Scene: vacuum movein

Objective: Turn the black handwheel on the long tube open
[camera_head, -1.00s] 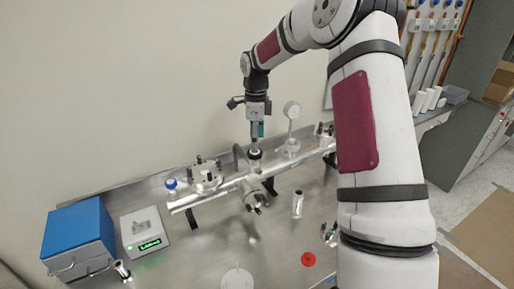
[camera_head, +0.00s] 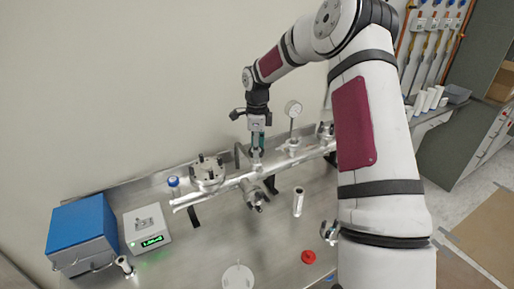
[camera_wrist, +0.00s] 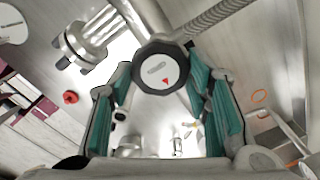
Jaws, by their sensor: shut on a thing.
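The black handwheel (camera_wrist: 162,72) has a dark rim and a pale face with a red mark. It sits on the long metal tube (camera_head: 228,184), near the tube's middle. My gripper (camera_head: 257,150) points down at it from above. In the wrist view, the teal finger pads of my gripper (camera_wrist: 161,80) stand on either side of the wheel, shut on its rim. In the head view the fingers mostly hide the wheel.
A round gauge (camera_head: 293,109) on a stem stands right of my gripper. A flanged port (camera_head: 208,171) is on its left. A blue box (camera_head: 80,236) and a small display unit (camera_head: 147,228) are at the left. A red disc (camera_head: 308,257) lies on the bench.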

